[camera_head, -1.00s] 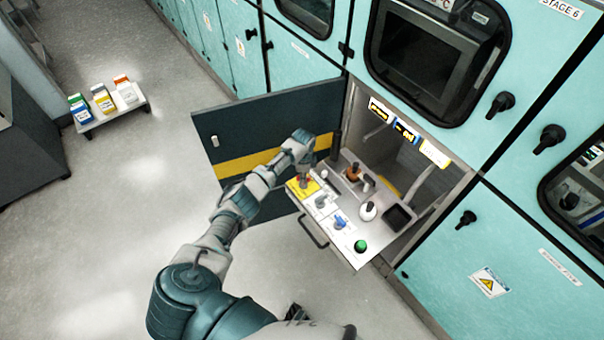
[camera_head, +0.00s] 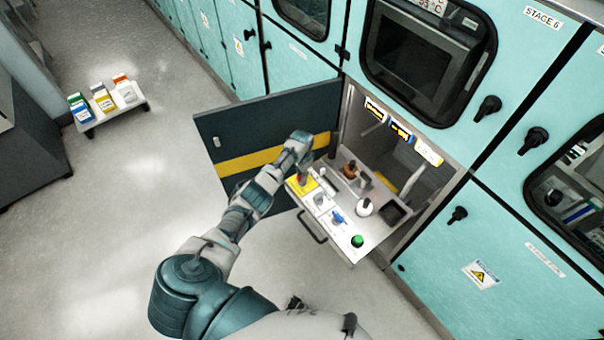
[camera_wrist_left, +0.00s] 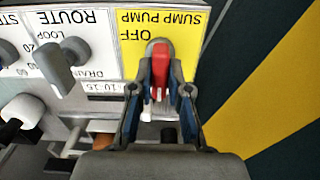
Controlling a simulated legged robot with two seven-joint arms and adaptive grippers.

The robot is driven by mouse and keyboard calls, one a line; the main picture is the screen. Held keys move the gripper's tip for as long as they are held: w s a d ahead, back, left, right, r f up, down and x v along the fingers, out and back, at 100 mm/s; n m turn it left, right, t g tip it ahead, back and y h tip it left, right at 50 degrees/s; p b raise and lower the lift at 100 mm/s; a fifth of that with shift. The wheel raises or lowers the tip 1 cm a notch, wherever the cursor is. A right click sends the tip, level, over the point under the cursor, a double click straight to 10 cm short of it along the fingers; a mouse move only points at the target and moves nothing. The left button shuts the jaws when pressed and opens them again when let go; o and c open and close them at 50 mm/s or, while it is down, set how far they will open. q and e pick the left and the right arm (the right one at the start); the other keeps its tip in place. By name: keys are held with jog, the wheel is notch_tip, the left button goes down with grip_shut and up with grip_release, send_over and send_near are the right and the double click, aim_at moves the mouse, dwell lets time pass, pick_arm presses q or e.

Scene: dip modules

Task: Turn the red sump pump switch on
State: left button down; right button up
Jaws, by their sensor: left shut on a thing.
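The red sump pump switch (camera_wrist_left: 160,68) sits on a yellow label plate (camera_wrist_left: 188,40) marked SUMP PUMP and OFF, upside down in the left wrist view. My left gripper (camera_wrist_left: 161,90) has its two fingers on either side of the red switch and is shut on it. In the head view my left gripper (camera_head: 301,176) reaches down to the yellow plate (camera_head: 311,187) at the left corner of the pulled-out tray; the switch is mostly hidden there. My right gripper is not in view.
The white tray (camera_head: 347,248) carries a blue knob (camera_head: 338,216), a green button (camera_head: 357,241) and several bottles. An open dark door (camera_head: 265,125) with a yellow stripe stands behind my left arm. A low stand (camera_head: 140,102) with several cartons is far left.

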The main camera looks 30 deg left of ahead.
pick_arm(q)
jog(key=shift+w+a+r, duration=0.1)
jog(key=shift+w+r, duration=0.2)
jog(key=c, duration=1.3)
grip_release()
jog(key=shift+o, duration=0.9)
jog(key=shift+s+f, duration=0.15)
jog(key=shift+f, duration=0.05)
notch_tip(320, 180, up, 12)
jog(key=shift+f, duration=0.1)
